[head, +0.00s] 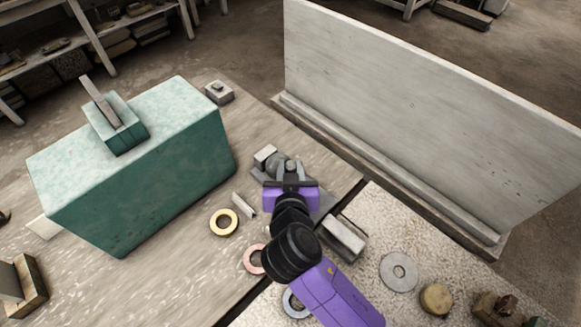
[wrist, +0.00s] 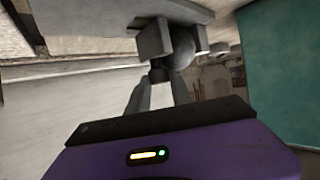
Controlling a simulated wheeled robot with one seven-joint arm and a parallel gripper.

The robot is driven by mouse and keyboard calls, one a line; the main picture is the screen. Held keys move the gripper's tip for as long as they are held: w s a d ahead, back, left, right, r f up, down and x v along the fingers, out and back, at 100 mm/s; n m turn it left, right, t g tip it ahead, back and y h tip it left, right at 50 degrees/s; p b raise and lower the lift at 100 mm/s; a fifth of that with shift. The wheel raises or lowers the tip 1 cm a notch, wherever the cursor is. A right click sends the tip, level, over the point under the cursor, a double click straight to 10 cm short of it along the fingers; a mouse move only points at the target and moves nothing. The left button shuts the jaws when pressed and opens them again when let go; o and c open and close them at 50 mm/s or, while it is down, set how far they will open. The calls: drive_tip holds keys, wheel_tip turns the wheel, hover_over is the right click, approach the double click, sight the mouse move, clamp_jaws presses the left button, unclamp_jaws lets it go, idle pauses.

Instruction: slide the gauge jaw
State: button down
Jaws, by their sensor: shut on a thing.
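My gripper (head: 291,168) is over the wooden table between the green block and the pale board, its purple body seen from above. In the wrist view my gripper (wrist: 160,78) has two grey fingers converging on a small dark grey part, which it is shut on. That part looks like the gauge jaw, but its outline is mostly hidden by the fingers. A grey gauge (head: 266,156) with a blocky end lies just beyond my fingers. In the wrist view a square grey block (wrist: 154,40) and a rounded grey piece (wrist: 182,48) sit at the fingertips.
The large green block (head: 180,150) stands at left with a small clamp-like piece (head: 115,125) on top. A tall pale board (head: 420,120) stands at right. Several rings lie nearby, including a brass one (head: 215,229). A metal block (head: 345,238) lies beside my wrist.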

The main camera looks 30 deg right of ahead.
drive_tip(key=shift+s+d+b, duration=0.15)
drive_tip(key=shift+s+d, duration=0.15)
drive_tip(key=shift+s, duration=0.65)
drive_tip(key=shift+s+d+b, duration=0.1)
drive_tip(key=shift+s+d, duration=0.2)
drive_tip(key=shift+s, duration=0.6)
drive_tip(key=shift+s+d+b, duration=0.15)
drive_tip(key=shift+s+d, duration=0.15)
drive_tip(key=shift+s, duration=0.65)
drive_tip(key=c, duration=1.4)
unclamp_jaws()
drive_tip(key=shift+s, duration=0.1)
drive_tip(key=p+v, duration=0.1)
drive_tip(key=v, duration=0.6)
drive_tip(key=shift+s+a, duration=0.15)
drive_tip(key=shift+s, duration=0.1)
drive_tip(key=shift+a+r, duration=0.15)
